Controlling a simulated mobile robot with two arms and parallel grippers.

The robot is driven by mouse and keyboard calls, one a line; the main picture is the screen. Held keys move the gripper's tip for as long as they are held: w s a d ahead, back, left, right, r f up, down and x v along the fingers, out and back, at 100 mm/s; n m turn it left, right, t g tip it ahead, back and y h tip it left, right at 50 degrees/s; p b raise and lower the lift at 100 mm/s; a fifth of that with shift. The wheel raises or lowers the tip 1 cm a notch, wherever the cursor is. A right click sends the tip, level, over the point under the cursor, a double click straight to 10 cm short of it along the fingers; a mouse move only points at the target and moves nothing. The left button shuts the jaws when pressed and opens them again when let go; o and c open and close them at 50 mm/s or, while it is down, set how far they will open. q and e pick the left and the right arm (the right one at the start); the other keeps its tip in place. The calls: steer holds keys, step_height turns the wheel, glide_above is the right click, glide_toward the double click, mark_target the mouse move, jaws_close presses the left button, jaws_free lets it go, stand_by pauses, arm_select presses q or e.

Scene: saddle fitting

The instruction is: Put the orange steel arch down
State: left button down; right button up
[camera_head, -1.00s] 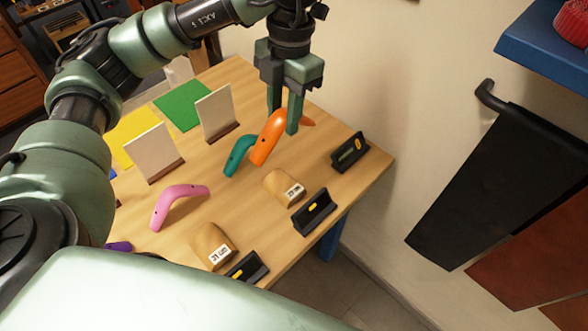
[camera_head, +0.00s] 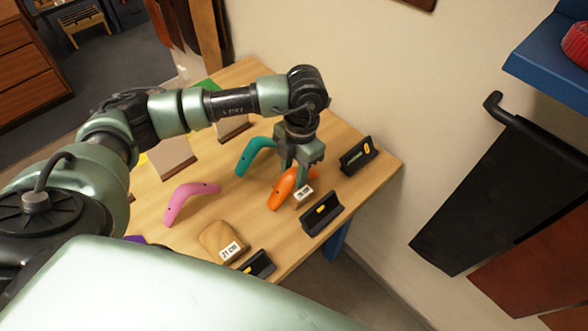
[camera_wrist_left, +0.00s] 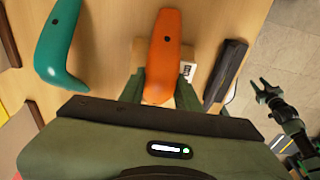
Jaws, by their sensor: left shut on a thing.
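The orange steel arch (camera_head: 283,190) is low over the label side of a tan block, which it mostly hides in the head view; the block's label (camera_head: 304,194) shows beside it. My left gripper (camera_head: 291,172) is shut on the arch from above. In the left wrist view the arch (camera_wrist_left: 172,45) runs between the two fingers (camera_wrist_left: 160,92), over the tan block (camera_wrist_left: 138,52). I cannot tell whether arch and block touch. My right gripper (camera_wrist_left: 270,92) shows small at the right of the left wrist view, its fingers apart and empty.
A teal arch (camera_head: 254,154) and a pink arch (camera_head: 186,199) lie on the wooden table (camera_head: 345,190). A second tan block (camera_head: 214,234) carries a 21 cm label. Black stands (camera_head: 324,215), (camera_head: 357,156) line the right edge. Upright panels stand behind my left arm.

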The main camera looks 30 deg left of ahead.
arm_select(q)
steer(key=shift+f, duration=0.2)
steer(key=c, duration=1)
jaws_free()
steer(key=shift+r, duration=0.15)
steer(key=shift+r, duration=0.2)
steer(key=shift+w+r+b, duration=0.1)
steer(key=shift+r+b, duration=0.2)
steer(key=r+b, duration=0.1)
steer(key=r, duration=0.6)
steer(key=w+r+b, duration=0.1)
steer(key=r, duration=0.3)
steer(key=shift+d+b, duration=0.25)
steer(key=shift+b, duration=0.05)
